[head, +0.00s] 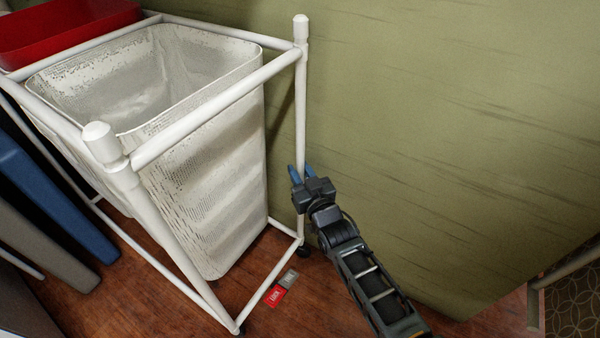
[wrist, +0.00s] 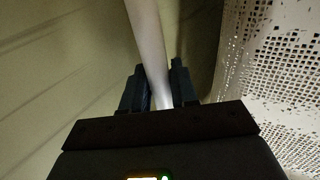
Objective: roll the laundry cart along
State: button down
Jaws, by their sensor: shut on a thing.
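The laundry cart is a white tube frame (head: 215,110) on small dark casters, holding a white perforated basket (head: 205,180) and, at its far left, a red bin (head: 65,30). My gripper (head: 297,175) is at the cart's far right upright post (head: 301,110), below its middle. In the wrist view the post (wrist: 148,45) runs down between the two dark fingers (wrist: 158,90), which are shut on it. The perforated basket (wrist: 275,75) shows to the right there. The fingertips' contact is partly hidden in the head view.
A green wall (head: 440,120) stands close behind the post and my arm. A red and grey lock tag (head: 281,289) shows at the cart's lower rail. Blue and grey objects (head: 50,200) stand close at the left. A patterned surface (head: 575,300) is at lower right. Wooden floor (head: 310,310) is open in front.

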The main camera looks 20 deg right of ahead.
jog(key=shift+s+d, duration=0.1)
jog(key=shift+d, duration=0.35)
jog(key=c, duration=0.8)
grip_release()
jog(key=shift+a, duration=0.1)
jog(key=shift+s+p, duration=1.3)
jog(key=shift+s, duration=2.6)
